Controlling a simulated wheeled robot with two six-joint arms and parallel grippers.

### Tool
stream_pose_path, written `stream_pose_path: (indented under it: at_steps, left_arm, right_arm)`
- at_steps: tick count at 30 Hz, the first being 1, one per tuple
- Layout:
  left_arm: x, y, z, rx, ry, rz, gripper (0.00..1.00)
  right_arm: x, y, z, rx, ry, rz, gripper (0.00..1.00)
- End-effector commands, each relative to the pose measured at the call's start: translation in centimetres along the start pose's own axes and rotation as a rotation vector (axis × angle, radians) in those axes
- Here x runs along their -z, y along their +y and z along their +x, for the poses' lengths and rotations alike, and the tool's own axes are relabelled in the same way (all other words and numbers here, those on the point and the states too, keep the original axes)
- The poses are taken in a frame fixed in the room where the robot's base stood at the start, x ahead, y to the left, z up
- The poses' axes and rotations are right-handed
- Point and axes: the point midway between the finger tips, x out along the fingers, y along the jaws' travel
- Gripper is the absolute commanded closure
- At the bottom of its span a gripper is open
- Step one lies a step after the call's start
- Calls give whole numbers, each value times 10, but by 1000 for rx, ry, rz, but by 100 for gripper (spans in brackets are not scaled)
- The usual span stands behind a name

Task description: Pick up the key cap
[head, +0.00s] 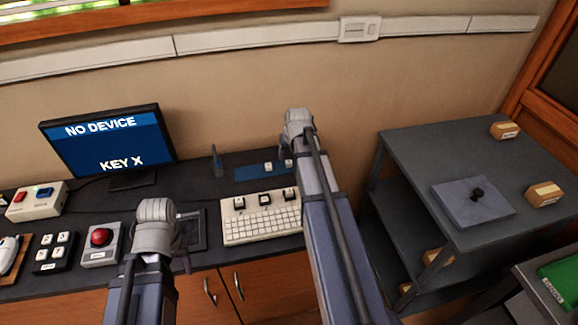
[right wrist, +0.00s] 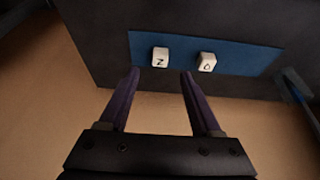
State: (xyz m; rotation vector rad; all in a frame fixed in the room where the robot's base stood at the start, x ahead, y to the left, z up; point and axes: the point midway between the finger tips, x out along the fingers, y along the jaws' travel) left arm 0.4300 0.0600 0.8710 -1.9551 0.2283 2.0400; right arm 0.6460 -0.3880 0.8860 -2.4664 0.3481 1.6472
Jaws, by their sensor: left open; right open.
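Two white key caps lie on a blue mat (head: 245,174) at the back of the desk. In the right wrist view one cap (right wrist: 160,57) bears what looks like a Z; the other cap (right wrist: 207,62), to its right, has a mark I cannot read surely. My right gripper (right wrist: 160,74) is open and empty, its fingertips near the mat's edge, with the Z cap lined up between them and slightly beyond. In the head view my right arm partly covers the mat. My left gripper (head: 183,240) is over the desk front, mostly hidden behind its own wrist.
A monitor (head: 108,140) reads "NO DEVICE KEY X". A red button box (head: 101,244) and a keypad (head: 54,252) are at left. A grey shelf cart (head: 440,150) stands at right.

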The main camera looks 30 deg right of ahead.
Motion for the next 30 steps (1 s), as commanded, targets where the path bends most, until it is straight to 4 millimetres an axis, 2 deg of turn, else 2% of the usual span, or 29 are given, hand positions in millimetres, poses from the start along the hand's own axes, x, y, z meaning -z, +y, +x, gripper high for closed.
stream_pose_path:
  at_steps: [12, 21, 23, 30]
  left_arm:
    - [3, 4, 46, 0, 0, 0, 50]
    - [3, 4, 47, 0, 0, 0, 50]
    - [3, 4, 47, 0, 0, 0, 50]
    - [3, 4, 47, 0, 0, 0, 50]
  right_arm:
    - [-4, 0, 48, 0, 0, 0, 35]
    - [-3, 0, 50, 0, 0, 0, 35]
    - [-3, 0, 50, 0, 0, 0, 40]
    - [-3, 0, 50, 0, 0, 0, 66]
